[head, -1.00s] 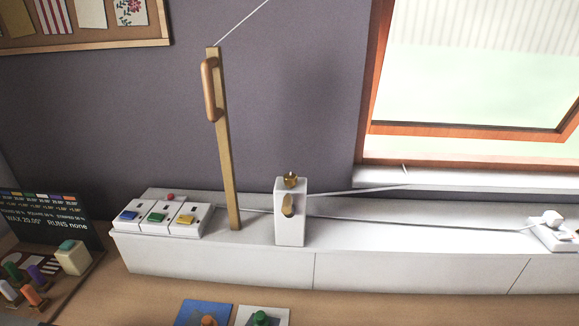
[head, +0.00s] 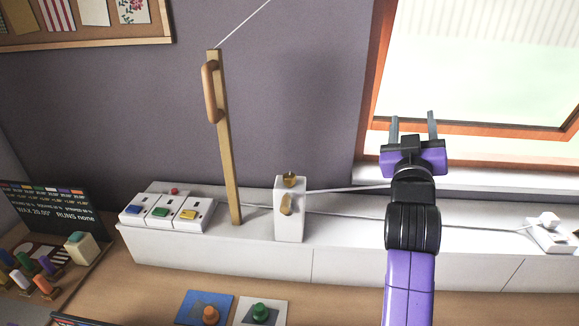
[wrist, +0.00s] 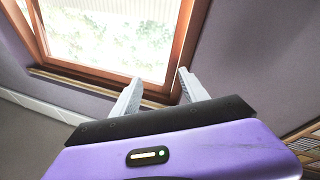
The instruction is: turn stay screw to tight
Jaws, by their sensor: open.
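A white block (head: 289,224) stands on the white ledge below the wall. A small brass knob (head: 290,180) sits on its top, and a tan oval knob (head: 286,204) is on its front. I cannot tell for certain which is the stay screw. A thin pale rod (head: 345,189) runs from the block towards the window (head: 480,130) and passes behind my arm. My gripper (head: 414,127) is raised to the right of the block, well apart from it, open and empty. In the wrist view its two fingers (wrist: 159,85) point towards the window frame, and the block is not seen.
A tall wooden bar with a handle (head: 223,140) stands left of the block. White switch boxes (head: 167,212) are farther left, and a white plug unit (head: 550,228) is at far right. Blue (head: 203,305) and white (head: 264,311) cards with knobs lie on the desk in front.

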